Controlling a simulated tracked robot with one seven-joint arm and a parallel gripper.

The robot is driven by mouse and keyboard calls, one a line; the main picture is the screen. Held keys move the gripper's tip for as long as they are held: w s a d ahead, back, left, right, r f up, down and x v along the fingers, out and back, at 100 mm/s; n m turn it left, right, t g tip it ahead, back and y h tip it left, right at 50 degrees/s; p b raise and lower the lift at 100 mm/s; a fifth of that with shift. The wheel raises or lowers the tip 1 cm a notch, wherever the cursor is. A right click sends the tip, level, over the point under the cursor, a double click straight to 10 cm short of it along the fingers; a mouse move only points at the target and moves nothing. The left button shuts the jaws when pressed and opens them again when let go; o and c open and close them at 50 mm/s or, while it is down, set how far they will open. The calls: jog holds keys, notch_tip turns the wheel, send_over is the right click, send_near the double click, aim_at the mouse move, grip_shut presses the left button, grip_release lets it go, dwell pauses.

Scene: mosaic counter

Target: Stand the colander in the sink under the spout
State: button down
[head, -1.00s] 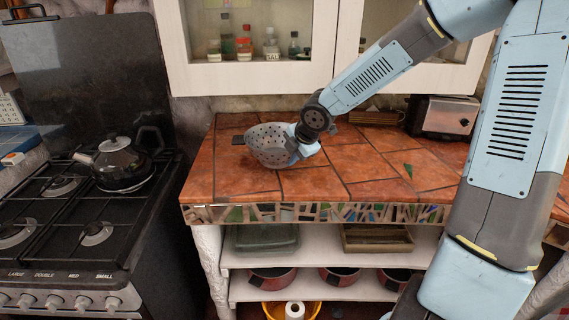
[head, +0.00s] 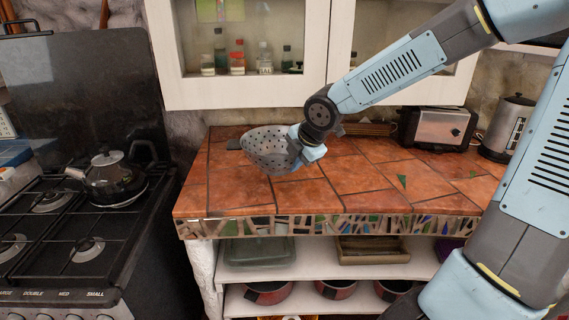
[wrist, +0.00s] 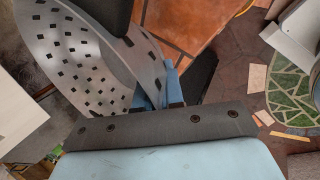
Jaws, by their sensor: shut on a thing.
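The colander (head: 266,148) is a grey metal bowl with dark holes. In the head view it is over the tiled counter, tilted, with its open side up. My gripper (head: 299,154) is shut on the right side of its rim. In the wrist view the colander (wrist: 65,55) fills the upper left, and my gripper (wrist: 160,95) grips its rim. It appears to be held above the counter, though the exact gap is hard to tell. No sink or spout shows in either view.
A stove (head: 60,230) with a kettle (head: 115,180) stands at the left. A toaster (head: 437,127) and a metal kettle-like appliance (head: 507,128) stand at the counter's back right. Wall cabinets (head: 330,95) hang above. The front of the tiled counter (head: 330,197) is clear.

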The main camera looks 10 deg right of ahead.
jog(key=s+d+r, duration=0.1)
jog(key=s+r, duration=0.2)
jog(key=s, duration=0.4)
jog(key=shift+d, duration=0.35)
